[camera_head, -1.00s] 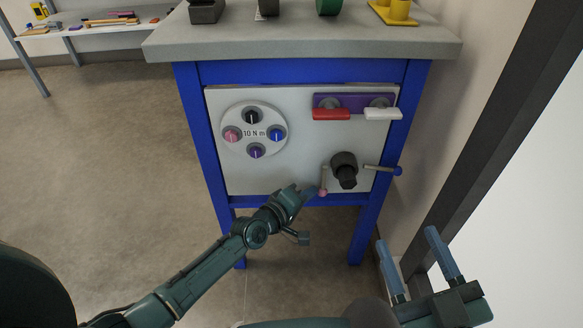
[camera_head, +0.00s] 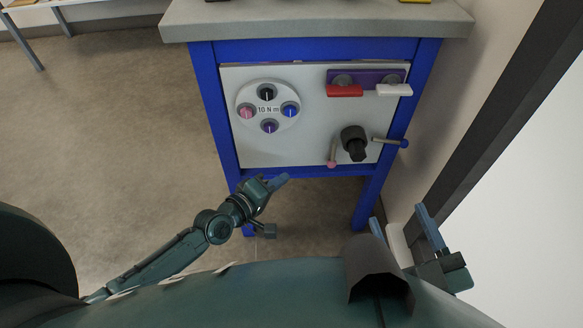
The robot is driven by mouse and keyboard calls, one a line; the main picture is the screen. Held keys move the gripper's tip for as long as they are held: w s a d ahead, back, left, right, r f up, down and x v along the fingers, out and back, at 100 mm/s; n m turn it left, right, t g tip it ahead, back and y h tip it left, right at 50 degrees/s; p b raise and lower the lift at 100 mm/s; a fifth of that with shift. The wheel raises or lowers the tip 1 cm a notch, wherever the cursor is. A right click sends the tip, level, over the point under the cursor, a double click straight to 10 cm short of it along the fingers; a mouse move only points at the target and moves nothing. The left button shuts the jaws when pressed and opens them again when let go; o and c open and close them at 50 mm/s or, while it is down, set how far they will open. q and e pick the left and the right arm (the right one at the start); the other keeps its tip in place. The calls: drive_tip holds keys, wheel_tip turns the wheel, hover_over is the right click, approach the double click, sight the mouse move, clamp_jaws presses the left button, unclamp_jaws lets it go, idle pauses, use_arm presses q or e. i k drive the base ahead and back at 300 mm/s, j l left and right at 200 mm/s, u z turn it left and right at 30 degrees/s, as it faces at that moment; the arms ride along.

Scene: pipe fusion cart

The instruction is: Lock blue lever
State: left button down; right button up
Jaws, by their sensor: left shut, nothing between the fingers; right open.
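The blue lever (camera_head: 390,142) is a thin grey rod with a blue knob at its right end. It sticks out to the right of a black fitting (camera_head: 354,143) at the lower right of the white panel, lying nearly level. A second lever with a pink knob (camera_head: 332,158) hangs down left of the fitting. My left gripper (camera_head: 279,182) is shut and empty, below the panel's lower edge and apart from both levers. My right gripper (camera_head: 399,224) is open and empty at the lower right, below the blue lever and nearer to me.
The panel also bears a round dial plate (camera_head: 267,123) with several coloured knobs, a red handle (camera_head: 344,91) and a white handle (camera_head: 394,90). A blue frame (camera_head: 213,110) carries the grey top (camera_head: 320,22). A dark post and wall stand close on the right.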

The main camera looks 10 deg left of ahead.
sight(403, 143)
drive_tip(key=k+j, duration=0.7)
drive_tip(key=k, duration=0.2)
